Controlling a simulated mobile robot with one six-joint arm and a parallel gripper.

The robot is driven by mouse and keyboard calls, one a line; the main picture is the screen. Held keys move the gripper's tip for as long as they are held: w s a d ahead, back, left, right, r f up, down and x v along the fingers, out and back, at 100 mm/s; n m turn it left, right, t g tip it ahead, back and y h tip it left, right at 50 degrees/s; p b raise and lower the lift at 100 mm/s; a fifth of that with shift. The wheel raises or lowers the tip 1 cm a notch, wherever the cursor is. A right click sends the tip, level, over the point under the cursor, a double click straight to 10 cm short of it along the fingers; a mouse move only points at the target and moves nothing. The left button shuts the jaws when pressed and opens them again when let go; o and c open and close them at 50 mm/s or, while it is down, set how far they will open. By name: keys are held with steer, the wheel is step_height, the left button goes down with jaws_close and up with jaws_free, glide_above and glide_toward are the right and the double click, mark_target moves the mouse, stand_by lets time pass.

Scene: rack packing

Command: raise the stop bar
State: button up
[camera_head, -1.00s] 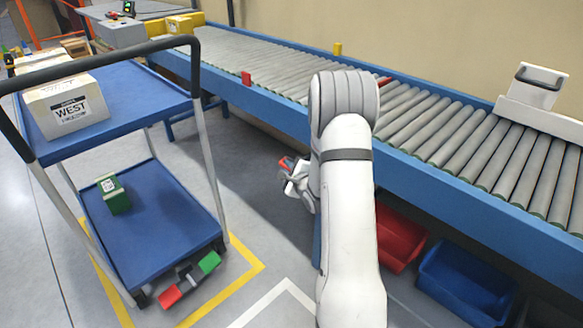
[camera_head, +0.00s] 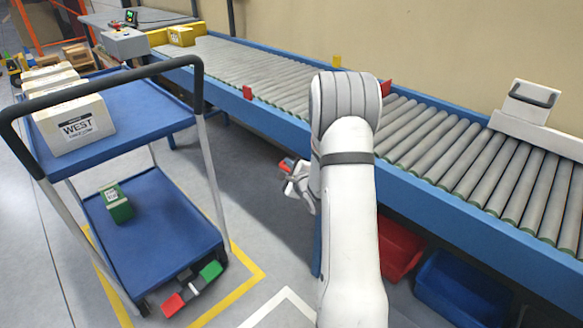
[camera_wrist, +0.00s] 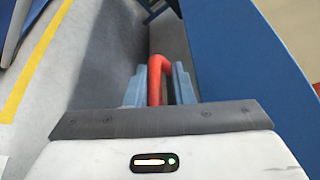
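A red handle (camera_wrist: 156,75), bent at the top, stands between the two blue-grey fingers of my gripper (camera_wrist: 158,92) in the wrist view. The fingers appear shut on it, beside the blue conveyor side. In the head view my gripper (camera_head: 296,180) is low at the conveyor's near side, with a bit of red at its tip. A red plate (camera_head: 385,88), probably part of the stop bar, stands above the rollers just right of my arm. My arm hides the rest of it. How it joins the handle is hidden.
The roller conveyor (camera_head: 440,135) runs across, with a white handled block (camera_head: 533,104) at right and a yellow box (camera_head: 181,36) at the far end. The blue cart (camera_head: 150,98) with a WEST box (camera_head: 75,125) stands left. Red (camera_head: 398,250) and blue (camera_head: 462,290) bins sit below.

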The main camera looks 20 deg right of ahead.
steer(key=p+v, duration=0.1)
steer(key=v, duration=0.7)
steer(key=shift+p, duration=0.4)
